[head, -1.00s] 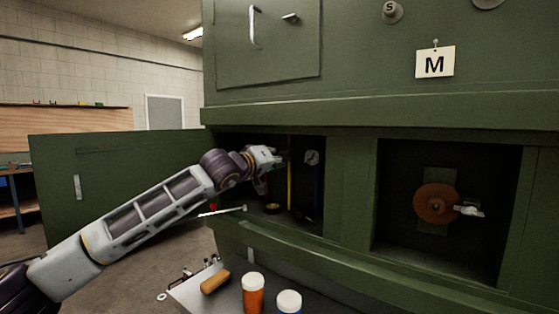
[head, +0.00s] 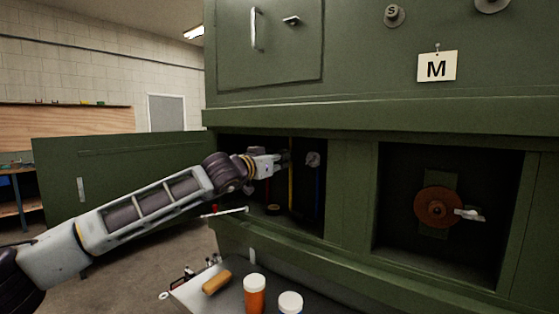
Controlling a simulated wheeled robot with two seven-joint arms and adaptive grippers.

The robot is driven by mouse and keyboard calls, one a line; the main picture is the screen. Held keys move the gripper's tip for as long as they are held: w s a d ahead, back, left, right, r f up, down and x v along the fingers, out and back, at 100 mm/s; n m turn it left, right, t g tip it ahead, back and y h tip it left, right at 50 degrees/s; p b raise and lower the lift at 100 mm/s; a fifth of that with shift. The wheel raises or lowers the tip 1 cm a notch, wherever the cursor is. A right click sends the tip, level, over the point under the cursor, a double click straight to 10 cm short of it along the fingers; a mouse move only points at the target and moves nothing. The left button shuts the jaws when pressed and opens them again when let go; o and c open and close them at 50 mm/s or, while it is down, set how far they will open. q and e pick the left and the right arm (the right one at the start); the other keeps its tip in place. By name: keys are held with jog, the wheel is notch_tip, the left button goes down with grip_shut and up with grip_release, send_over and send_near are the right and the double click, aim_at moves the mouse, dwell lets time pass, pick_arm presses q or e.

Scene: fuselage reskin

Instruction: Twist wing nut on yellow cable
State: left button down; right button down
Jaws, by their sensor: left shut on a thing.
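A yellow cable (head: 291,187) runs upright inside the left open bay of the green cabinet. My left gripper (head: 284,159) reaches into this bay and is shut at the upper part of the yellow cable. The wing nut is not clearly visible; the fingers and the dark bay hide it. A blue cable (head: 317,186) hangs to the right, with a pale round fitting (head: 313,159) at its top. My right gripper is not in view.
The right bay holds a rust-brown disc (head: 437,207) with a pale wing-shaped handle (head: 469,214). An open green door (head: 110,185) stands left. A tray (head: 205,298) below carries an orange bottle (head: 254,293), a white-capped bottle (head: 290,303) and a tan block (head: 216,282).

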pick_arm(q)
jog(key=shift+f, duration=0.15)
jog(key=c, duration=1.7)
grip_release()
jog(key=shift+o, duration=0.2)
jog(key=v, duration=1.2)
